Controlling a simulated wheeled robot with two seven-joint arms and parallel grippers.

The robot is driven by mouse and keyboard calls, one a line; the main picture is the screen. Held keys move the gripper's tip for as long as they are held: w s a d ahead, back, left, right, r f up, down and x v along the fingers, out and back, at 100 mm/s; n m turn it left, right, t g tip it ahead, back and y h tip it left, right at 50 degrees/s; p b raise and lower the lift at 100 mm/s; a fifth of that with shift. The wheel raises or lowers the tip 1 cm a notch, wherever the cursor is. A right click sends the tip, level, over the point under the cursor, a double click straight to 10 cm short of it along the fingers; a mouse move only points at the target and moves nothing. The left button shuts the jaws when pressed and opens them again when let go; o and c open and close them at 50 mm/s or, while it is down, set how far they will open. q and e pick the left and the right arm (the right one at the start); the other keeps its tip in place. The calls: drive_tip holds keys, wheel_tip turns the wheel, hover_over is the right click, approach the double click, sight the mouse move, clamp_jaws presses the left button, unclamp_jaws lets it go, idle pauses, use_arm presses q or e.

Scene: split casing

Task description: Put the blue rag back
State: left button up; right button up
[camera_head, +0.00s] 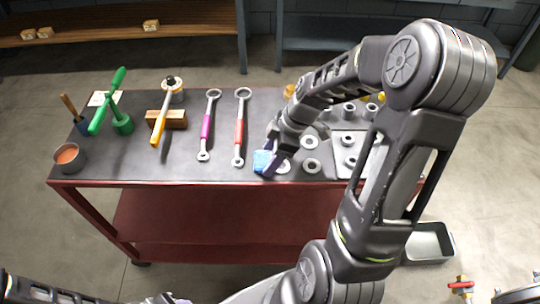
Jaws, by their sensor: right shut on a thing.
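The blue rag (262,161) is near the front edge of the dark-topped red workbench (130,168). My right gripper (271,163) is at the rag, coming in from above and the right, and is shut on it. The fingers cover part of the rag, and I cannot tell whether it touches the bench top. My left arm shows only in part at the bottom left; its fingertips are not clearly seen.
A red-handled wrench (239,130) and a purple-handled wrench (207,127) lie left of the rag. Several grey rings (311,165) lie to its right.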

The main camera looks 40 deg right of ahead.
drive_tip(key=shift+f+b, duration=0.4)
drive_tip(key=o, duration=1.6)
drive_tip(key=shift+r, duration=0.1)
drive_tip(key=shift+r+p, duration=0.75)
drive_tip(key=shift+p, duration=0.35)
drive_tip(key=shift+d+r+b, duration=0.25)
drive_tip(key=shift+r+b, duration=0.05)
drive_tip(key=shift+b, duration=0.05)
drive_tip(key=b+v, duration=0.1)
drive_tip(key=v, duration=1)
drive_tip(key=shift+s+a, duration=0.1)
